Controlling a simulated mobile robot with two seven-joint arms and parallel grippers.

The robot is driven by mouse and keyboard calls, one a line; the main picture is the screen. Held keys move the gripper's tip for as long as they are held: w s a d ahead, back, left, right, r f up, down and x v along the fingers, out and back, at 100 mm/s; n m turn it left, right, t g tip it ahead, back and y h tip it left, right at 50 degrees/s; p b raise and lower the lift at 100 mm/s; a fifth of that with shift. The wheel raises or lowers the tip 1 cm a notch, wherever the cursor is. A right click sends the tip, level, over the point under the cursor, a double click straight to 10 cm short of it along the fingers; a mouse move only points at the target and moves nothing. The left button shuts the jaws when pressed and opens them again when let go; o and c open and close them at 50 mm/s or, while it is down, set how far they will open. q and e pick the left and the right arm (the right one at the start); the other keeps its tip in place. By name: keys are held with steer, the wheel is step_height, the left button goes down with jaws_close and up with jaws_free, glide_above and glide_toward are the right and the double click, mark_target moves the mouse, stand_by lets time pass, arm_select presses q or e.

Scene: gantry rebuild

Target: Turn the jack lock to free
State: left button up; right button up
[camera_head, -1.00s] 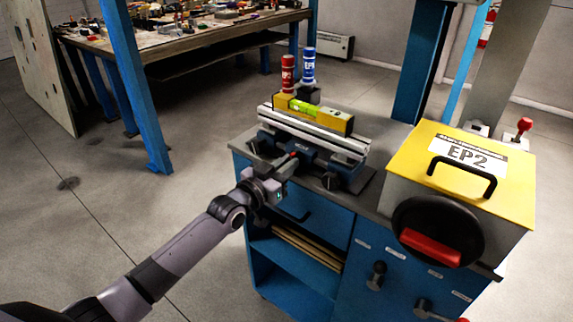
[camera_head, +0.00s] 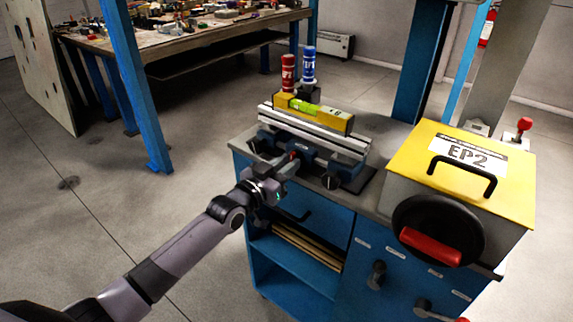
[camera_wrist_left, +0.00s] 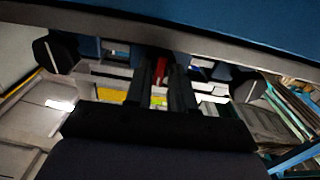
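A blue jack-like fixture (camera_head: 315,163) with pale rails stands on the cabinet top. A small red part (camera_head: 293,155), perhaps the jack lock's lever, shows at its front. My left gripper (camera_head: 288,166) reaches it from the front left. In the left wrist view, the red part (camera_wrist_left: 162,66) lies between the tips of my two dark fingers (camera_wrist_left: 163,75). The fingers are close together with a narrow gap. I cannot tell whether they press on the red part. The fingers and wrist hide much of it. My right gripper is not in view.
A yellow level (camera_head: 313,112) rests on the fixture. Red (camera_head: 288,73) and blue (camera_head: 309,66) cylinders stand behind. A cluttered workbench (camera_head: 190,38) is at the back left.

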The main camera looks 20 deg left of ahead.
arm_select(q)
steer(key=v, duration=0.7)
stand_by(0.5)
